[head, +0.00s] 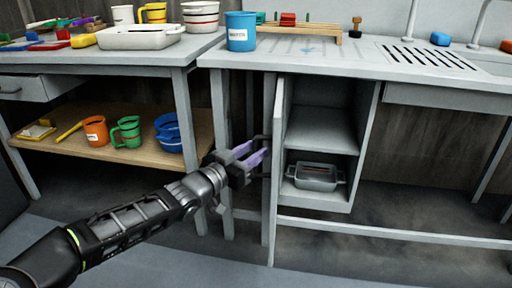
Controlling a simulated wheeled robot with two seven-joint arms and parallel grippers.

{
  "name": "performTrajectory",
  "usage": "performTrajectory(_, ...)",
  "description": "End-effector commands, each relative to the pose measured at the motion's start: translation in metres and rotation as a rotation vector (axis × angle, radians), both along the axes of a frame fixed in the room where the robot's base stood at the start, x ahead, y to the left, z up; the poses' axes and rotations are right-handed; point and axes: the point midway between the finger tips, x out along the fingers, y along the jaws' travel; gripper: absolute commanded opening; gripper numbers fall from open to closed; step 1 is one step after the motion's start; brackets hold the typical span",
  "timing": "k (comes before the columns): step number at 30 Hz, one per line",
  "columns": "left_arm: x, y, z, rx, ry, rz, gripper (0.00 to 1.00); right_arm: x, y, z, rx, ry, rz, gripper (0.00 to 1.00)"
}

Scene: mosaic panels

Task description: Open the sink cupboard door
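The sink cupboard under the counter has its door (276,172) standing open at the left side of the opening. The door is seen almost edge-on and points toward me. My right gripper is not in view.
A left workbench (140,62) has a wooden lower shelf (95,147) with orange, green and blue vessels. A blue cup (241,38) stands on the sink counter near its left edge. A low rail (390,232) crosses under the counter. The floor in front is clear.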

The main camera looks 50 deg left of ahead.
Motion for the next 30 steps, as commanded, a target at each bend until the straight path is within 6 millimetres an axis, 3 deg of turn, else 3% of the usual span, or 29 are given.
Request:
performTrajectory(6, -0.035, -0.008, 0.007, 0.001, 0.000, 0.006, 0.34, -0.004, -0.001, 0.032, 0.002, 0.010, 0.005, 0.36)
performTrajectory(12, -0.060, -0.015, 0.004, 0.002, 0.001, 0.003, 0.34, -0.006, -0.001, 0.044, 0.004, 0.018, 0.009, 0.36)
performTrajectory(30, -0.064, -0.018, 0.001, 0.001, -0.001, 0.000, 0.34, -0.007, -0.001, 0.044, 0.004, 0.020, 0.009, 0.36)
